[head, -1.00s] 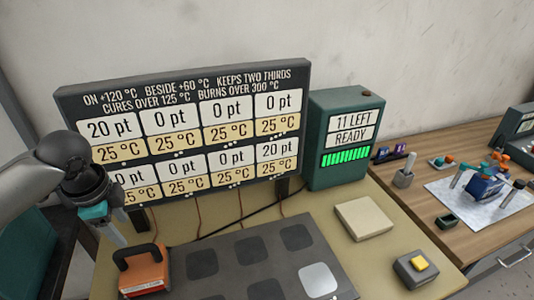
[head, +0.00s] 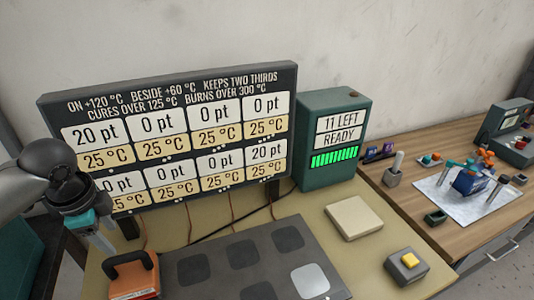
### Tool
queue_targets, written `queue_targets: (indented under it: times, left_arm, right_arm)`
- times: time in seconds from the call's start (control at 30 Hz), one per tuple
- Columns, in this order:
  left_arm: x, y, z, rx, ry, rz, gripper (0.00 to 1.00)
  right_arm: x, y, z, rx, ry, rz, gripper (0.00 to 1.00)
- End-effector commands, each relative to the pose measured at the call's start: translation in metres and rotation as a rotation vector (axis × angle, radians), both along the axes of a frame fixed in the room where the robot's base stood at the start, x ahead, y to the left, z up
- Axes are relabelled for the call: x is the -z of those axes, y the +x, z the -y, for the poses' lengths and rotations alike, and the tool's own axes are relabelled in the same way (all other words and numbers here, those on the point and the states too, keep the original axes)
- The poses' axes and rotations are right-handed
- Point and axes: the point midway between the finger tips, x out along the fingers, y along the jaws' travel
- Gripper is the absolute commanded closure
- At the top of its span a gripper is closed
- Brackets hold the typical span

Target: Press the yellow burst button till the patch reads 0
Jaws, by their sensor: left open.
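The yellow button (head: 408,258) sits on a small grey box (head: 405,267) at the front right of the tan table. The grey plate (head: 245,262) has several dark square patches and one light patch (head: 309,280) at its right. The display board (head: 175,135) reads 20 pt at top left and bottom right; the other fully visible readings are 0 pt, and all show 25 °C. The green box (head: 334,138) reads "11 LEFT" and "READY". My left gripper (head: 102,245) is open and empty, hanging by the board's lower left. My right gripper is not in view.
An orange block with a black handle (head: 134,276) stands at the plate's left, close to my left gripper. A wooden bench (head: 420,190) with small tools stands at right.

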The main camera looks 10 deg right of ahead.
Motion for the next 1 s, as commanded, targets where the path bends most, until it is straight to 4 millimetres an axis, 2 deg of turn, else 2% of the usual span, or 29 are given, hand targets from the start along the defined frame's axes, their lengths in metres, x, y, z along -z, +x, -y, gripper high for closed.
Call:
queue_targets:
  times: [0.1, 1.0]
  left_arm:
    - [0.0000, 0.0000, 0.0000, 0.000, 0.000, 0.000, 0.43]
    - [0.0000, 0.0000, -0.0001, 0.000, 0.000, 0.000, 0.43]
  right_arm:
    - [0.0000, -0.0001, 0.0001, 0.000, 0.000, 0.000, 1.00]
    - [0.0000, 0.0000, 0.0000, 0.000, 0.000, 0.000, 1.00]
